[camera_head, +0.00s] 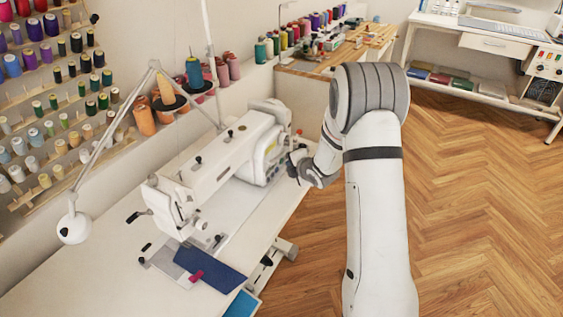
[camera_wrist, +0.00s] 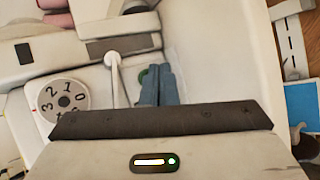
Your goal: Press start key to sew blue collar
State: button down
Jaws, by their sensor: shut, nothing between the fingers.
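The white sewing machine (camera_head: 215,165) stands on its white table. The dark blue collar piece (camera_head: 212,266) lies flat on the bed under the needle end, with a small pink-red piece (camera_head: 196,276) on it. My gripper (camera_head: 292,166) is at the machine's right end, beside its body. In the wrist view my gripper (camera_wrist: 157,72) has its two blue-grey fingers together, with nothing between them. A green round key (camera_wrist: 143,76) shows just left of the fingertips, partly hidden by them. Whether the fingertips touch it I cannot tell.
In the wrist view a numbered white dial (camera_wrist: 62,98) and a white lever (camera_wrist: 114,75) are left of the fingers. A lamp (camera_head: 75,228) stands left of the machine. Thread racks (camera_head: 60,110) line the wall. The wooden floor (camera_head: 470,200) at right is clear.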

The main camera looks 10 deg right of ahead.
dwell(0.4)
jog(key=shift+w+a+b, duration=0.2)
jog(key=shift+a+b, duration=0.15)
jog(key=shift+b, duration=0.2)
